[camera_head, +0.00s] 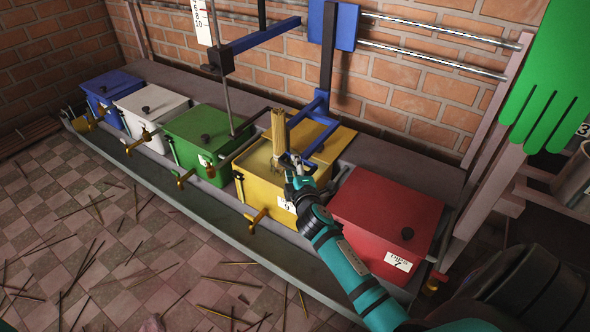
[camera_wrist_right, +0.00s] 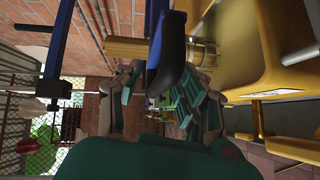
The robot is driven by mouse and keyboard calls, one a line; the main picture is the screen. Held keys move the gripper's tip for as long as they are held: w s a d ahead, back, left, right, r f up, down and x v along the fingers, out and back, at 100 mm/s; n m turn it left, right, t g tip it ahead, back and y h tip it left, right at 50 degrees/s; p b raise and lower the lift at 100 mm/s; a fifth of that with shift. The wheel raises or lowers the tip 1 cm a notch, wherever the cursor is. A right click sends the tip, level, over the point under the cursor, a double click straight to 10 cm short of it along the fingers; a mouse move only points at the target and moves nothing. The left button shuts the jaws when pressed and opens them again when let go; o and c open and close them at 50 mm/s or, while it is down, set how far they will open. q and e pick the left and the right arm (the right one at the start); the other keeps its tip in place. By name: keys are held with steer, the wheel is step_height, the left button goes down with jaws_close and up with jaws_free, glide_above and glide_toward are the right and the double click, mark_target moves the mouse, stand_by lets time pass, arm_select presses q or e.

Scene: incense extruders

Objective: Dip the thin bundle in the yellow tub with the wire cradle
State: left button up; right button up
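The yellow tub (camera_head: 257,190) stands in the row, its top open, with pale liquid visible inside. The thin bundle (camera_head: 279,130) of tan sticks stands upright over it, and also shows lying sideways in the right wrist view (camera_wrist_right: 130,49). The blue cradle frame (camera_head: 317,110) hangs over the tub beside the bundle; the wire part is hard to make out. My right gripper (camera_head: 291,163) is at the tub's right edge, close to the bundle's foot. In the right wrist view its fingers (camera_wrist_right: 163,92) are spread either side of a dark blue bar (camera_wrist_right: 166,45), with a gap visible. My left gripper is out of view.
A red tub (camera_head: 388,212) stands right of the yellow one; green (camera_head: 196,131), white (camera_head: 151,104) and blue (camera_head: 110,88) tubs stand to its left, lidded. Brass taps stick out in front. Metal rails (camera_head: 430,67) run along the brick wall. Loose sticks litter the tiled floor.

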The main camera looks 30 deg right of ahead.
jaws_close()
steer(key=shift+r, duration=0.1)
stand_by(0.3)
